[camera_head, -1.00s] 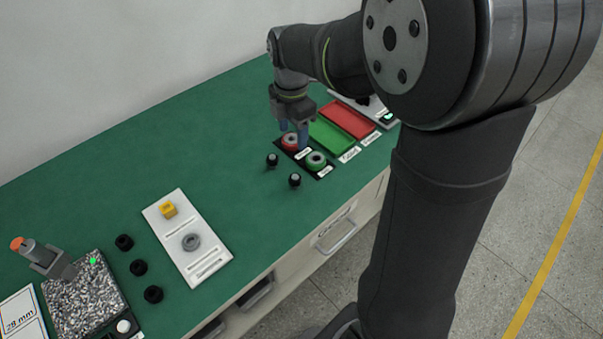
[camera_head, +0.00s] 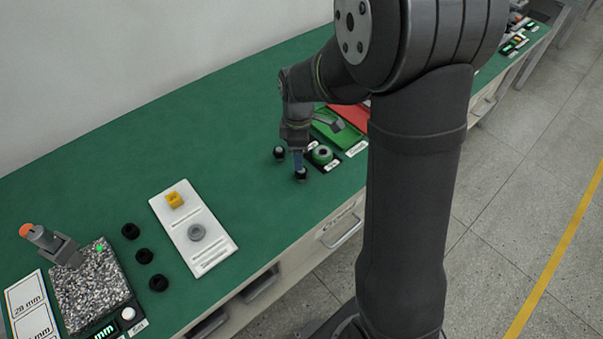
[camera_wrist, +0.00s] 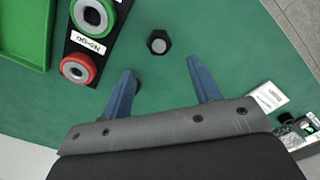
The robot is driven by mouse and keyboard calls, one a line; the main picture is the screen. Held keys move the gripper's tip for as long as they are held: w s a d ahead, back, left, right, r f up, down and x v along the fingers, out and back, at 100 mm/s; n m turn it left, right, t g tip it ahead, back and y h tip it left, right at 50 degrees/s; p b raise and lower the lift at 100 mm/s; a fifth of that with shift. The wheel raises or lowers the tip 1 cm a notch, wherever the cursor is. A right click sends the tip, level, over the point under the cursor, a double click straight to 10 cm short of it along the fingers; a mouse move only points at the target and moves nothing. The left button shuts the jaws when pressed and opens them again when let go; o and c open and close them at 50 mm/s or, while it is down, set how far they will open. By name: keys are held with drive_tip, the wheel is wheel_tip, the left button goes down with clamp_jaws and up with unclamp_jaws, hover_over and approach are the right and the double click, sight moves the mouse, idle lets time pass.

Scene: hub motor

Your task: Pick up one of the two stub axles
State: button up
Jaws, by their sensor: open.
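Two small dark stub axles stand upright on the green bench. The near one (camera_head: 301,175) is below my gripper's fingers in the head view, and the far one (camera_head: 279,152) stands to their left. In the wrist view one hex-based stub axle (camera_wrist: 158,42) stands just beyond my fingertips, between their lines. A dark piece (camera_wrist: 137,86), probably the other axle, is mostly hidden behind the left finger. My gripper (camera_wrist: 161,66) is open with nothing between its blue fingers. In the head view it (camera_head: 298,158) points down above the axles; its exact height I cannot tell.
A green-rimmed ring (camera_wrist: 90,14) and a red-rimmed ring (camera_wrist: 78,68) sit on a black labelled holder beside the axles. A green tray (camera_wrist: 22,35) lies beyond. A white fixture plate (camera_head: 215,245) and several black parts stand at left. Bench between is clear.

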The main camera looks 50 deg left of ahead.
sight(302, 175)
wheel_tip(302, 175, down, 3)
drive_tip(key=shift+r, duration=0.15)
drive_tip(key=shift+w+d+f, duration=0.15)
drive_tip(key=shift+f, duration=1.15)
drive_tip(key=shift+w+d+f, duration=0.1)
drive_tip(key=shift+f, duration=1.15)
drive_tip(key=c, duration=1.2)
drive_tip(key=shift+r, duration=0.1)
